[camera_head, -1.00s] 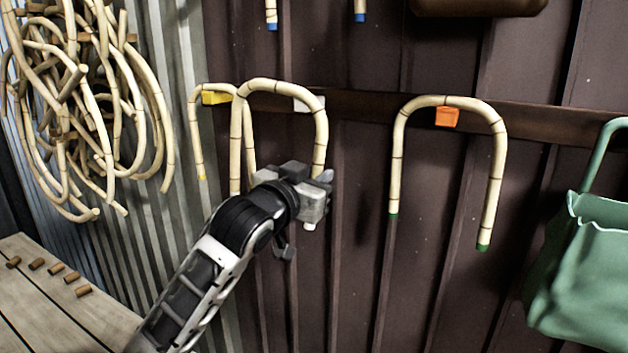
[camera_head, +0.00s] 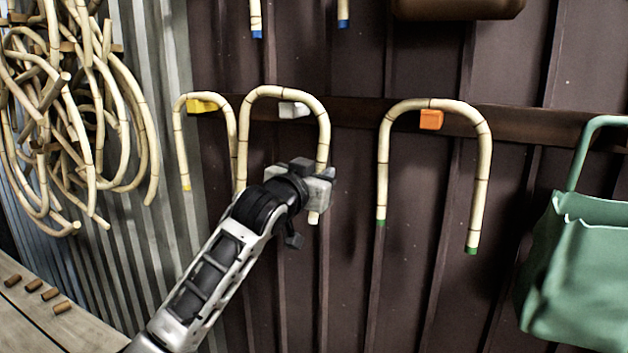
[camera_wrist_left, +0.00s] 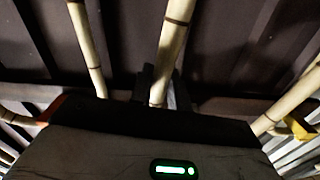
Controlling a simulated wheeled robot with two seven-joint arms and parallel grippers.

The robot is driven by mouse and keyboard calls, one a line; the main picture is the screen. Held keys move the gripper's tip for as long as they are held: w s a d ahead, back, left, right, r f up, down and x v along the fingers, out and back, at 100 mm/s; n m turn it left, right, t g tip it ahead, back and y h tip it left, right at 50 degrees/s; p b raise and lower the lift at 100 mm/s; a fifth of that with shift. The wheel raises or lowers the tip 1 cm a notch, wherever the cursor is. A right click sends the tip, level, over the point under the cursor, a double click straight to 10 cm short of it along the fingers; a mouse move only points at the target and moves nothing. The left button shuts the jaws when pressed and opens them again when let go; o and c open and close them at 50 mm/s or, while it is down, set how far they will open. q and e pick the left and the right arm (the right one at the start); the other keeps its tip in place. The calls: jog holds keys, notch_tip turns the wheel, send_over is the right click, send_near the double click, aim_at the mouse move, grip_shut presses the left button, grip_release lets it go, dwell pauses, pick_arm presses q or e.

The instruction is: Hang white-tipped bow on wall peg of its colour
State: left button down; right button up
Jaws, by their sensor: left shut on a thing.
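The white-tipped bow (camera_head: 284,91) is an upside-down U of pale rattan with dark bands. My left gripper (camera_head: 314,187) is shut on its right leg near the lower end, and a pale tip sticks out below the jaws. The arch passes just above the white peg (camera_head: 294,108), which shows inside the U; I cannot tell whether they touch. The left leg's lower end is hidden behind my arm. In the left wrist view a rattan leg (camera_wrist_left: 172,40) rises from between the jaws. My right gripper is not in view.
A yellow-tipped bow (camera_head: 181,150) hangs at the yellow peg (camera_head: 203,105), close on the left. A green-tipped bow (camera_head: 482,170) hangs at the orange peg (camera_head: 431,120). A green bag (camera_head: 575,270) hangs at right. Rattan coils (camera_head: 145,120) hang at far left.

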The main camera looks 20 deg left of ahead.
pick_arm(q)
jog(key=w, duration=0.2)
jog(key=w+f, duration=0.1)
jog(key=shift+w+d, duration=0.1)
jog(key=shift+d, duration=0.2)
dwell(0.4)
jog(key=shift+f, duration=0.1)
jog(key=c, duration=1.3)
grip_release()
jog(key=shift+o, duration=0.2)
